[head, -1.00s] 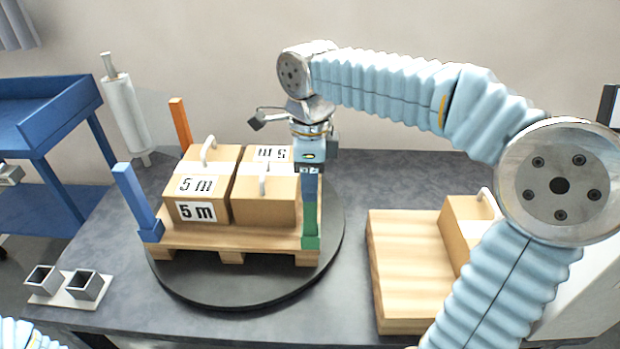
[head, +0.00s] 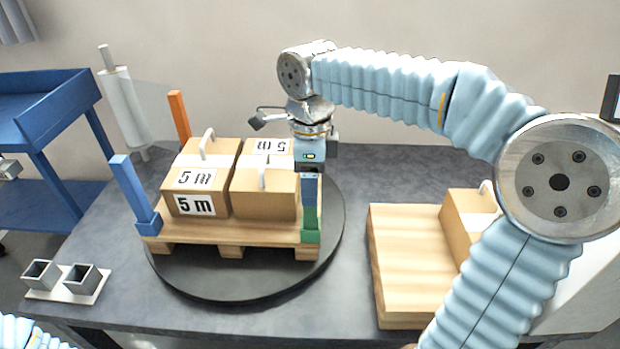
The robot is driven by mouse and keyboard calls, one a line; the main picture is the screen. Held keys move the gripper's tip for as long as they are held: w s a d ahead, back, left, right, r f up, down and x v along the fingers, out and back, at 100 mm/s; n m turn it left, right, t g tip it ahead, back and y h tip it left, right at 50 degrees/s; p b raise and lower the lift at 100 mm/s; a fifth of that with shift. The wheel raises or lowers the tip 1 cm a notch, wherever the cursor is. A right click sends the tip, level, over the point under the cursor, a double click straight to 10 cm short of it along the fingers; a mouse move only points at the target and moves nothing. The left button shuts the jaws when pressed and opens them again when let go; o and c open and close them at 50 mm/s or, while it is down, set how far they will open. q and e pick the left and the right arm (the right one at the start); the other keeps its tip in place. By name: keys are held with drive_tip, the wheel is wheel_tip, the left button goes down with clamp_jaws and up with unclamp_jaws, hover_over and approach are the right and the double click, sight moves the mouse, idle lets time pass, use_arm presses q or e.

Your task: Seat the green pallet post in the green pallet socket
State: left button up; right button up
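The green pallet post (head: 310,218) stands upright at the near right corner of the pallet on the turntable. Its foot is at the green socket (head: 310,236); I cannot tell how deep it sits. My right gripper (head: 309,178) points down at the top of the post, its fingers around the post's upper part. The fingers seem closed on it, though the post's top is hidden by them. Of my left arm only a blue sleeve shows at the bottom left corner; its gripper is out of view.
The loaded pallet (head: 215,233) bears cartons (head: 203,203) marked 5 m. A blue post (head: 133,190) and an orange post (head: 180,117) stand at other corners. Two square holders (head: 62,280) stand front left, and a film roll (head: 124,108) behind.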

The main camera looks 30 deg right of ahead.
wheel_tip(320, 180, up, 13)
drive_tip(key=p, duration=0.3)
drive_tip(key=shift+r, duration=0.45)
idle(0.3)
